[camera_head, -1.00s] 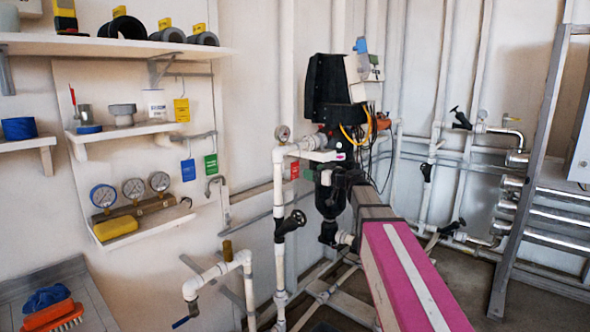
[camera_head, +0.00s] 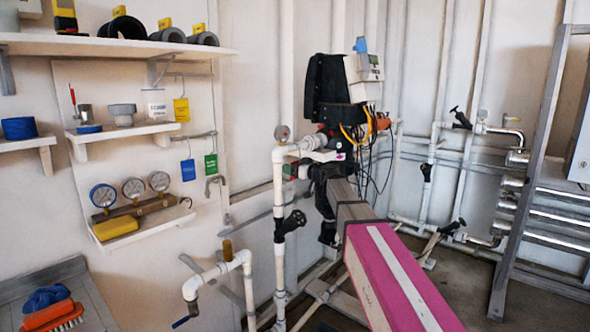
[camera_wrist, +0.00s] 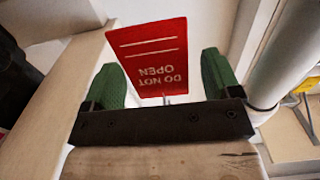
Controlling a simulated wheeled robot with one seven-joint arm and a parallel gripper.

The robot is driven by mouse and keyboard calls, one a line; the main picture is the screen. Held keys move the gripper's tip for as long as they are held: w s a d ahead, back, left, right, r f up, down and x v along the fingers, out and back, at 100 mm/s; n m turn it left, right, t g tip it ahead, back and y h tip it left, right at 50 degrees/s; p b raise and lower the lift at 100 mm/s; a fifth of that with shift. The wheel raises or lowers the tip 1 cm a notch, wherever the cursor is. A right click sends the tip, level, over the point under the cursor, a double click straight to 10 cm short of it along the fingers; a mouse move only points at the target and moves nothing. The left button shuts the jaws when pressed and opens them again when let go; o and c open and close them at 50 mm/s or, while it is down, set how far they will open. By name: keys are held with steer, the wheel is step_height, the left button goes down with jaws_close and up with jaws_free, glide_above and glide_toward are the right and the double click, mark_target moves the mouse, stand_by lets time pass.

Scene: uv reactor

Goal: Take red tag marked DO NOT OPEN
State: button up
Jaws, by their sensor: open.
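The red tag (camera_wrist: 148,52) shows in the wrist view, with its white DO NOT OPEN lettering upside down. It hangs in front of a pale wall, between and partly beyond the two green fingertips of my gripper (camera_wrist: 161,62). The fingers are open, with a gap on either side of the tag. Its far end at the top is in full view; its lower edge is near the palm. In the head view my gripper (camera_head: 296,172) is small beside the white vertical pipe, and the tag is mostly hidden there.
Blue (camera_head: 188,170) and green (camera_head: 211,163) tags hang on hooks at the left wall. A grey controller box (camera_head: 366,68) with orange cables is above my arm.

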steer(key=c, duration=1)
steer(key=shift+r, duration=0.1)
